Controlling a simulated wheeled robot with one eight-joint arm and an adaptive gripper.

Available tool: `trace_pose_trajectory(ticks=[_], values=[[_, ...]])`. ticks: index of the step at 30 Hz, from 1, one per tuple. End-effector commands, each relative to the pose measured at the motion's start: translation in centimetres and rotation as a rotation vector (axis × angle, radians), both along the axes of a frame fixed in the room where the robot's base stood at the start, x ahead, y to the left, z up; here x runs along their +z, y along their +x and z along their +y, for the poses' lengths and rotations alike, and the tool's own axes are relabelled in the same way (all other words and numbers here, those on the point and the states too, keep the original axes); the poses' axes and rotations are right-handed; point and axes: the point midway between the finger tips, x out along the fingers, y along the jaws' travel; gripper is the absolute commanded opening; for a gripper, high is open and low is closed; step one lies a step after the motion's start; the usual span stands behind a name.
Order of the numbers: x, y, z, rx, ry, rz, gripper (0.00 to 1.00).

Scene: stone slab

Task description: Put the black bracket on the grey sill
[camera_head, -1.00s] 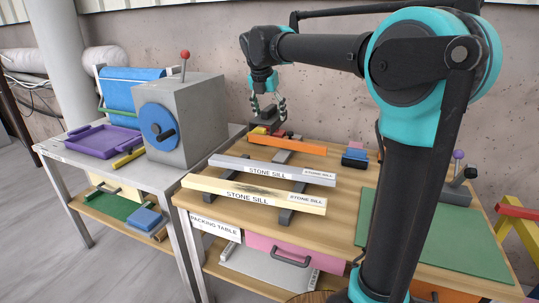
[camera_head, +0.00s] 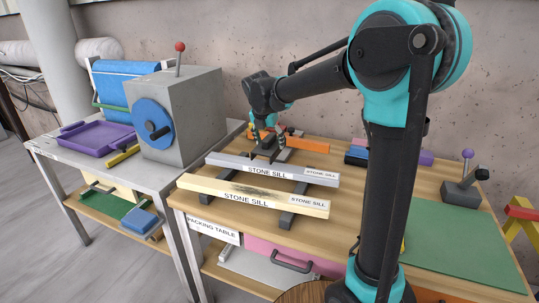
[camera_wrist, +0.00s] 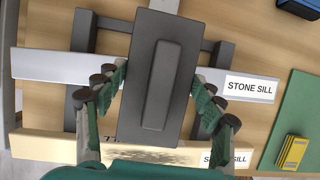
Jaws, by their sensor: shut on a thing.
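The black bracket (camera_wrist: 148,75), a dark plate with a raised rib, is between the finger pads of my gripper (camera_wrist: 158,90), which is shut on it. In the head view the bracket (camera_head: 265,154) and my gripper (camera_head: 268,140) are at the grey sill. The grey sill (camera_head: 228,162) is a long bar labelled STONE SILL lying across dark supports. In the wrist view the bracket covers the middle of the grey sill (camera_wrist: 45,65) and overhangs it. I cannot tell whether they touch.
A cream sill (camera_head: 225,189), also labelled STONE SILL, lies in front of the grey one. An orange bar (camera_head: 309,145) lies behind. Blue and purple blocks (camera_head: 357,155) are at the back. A green mat (camera_head: 450,240) and a lever box (camera_head: 463,192) are at right.

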Motion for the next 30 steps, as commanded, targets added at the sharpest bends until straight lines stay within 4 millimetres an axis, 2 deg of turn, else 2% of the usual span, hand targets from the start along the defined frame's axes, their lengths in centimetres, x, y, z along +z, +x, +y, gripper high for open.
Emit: trace_pose_trajectory(ticks=[3, 8, 16, 26, 27, 30], values=[[-1.3, 0.0, 0.0, 0.0, 0.0, 0.0, 0.4], [-2.2, 0.0, 0.0, 0.0, 0.0, 0.0, 0.4], [-5.4, 0.0, 0.0, 0.0, 0.0, 0.0, 0.4], [-5.7, 0.0, 0.0, 0.0, 0.0, 0.0, 0.4], [-5.7, 0.0, 0.0, 0.0, 0.0, 0.0, 0.71], [-5.7, 0.0, 0.0, 0.0, 0.0, 0.0, 0.83]])
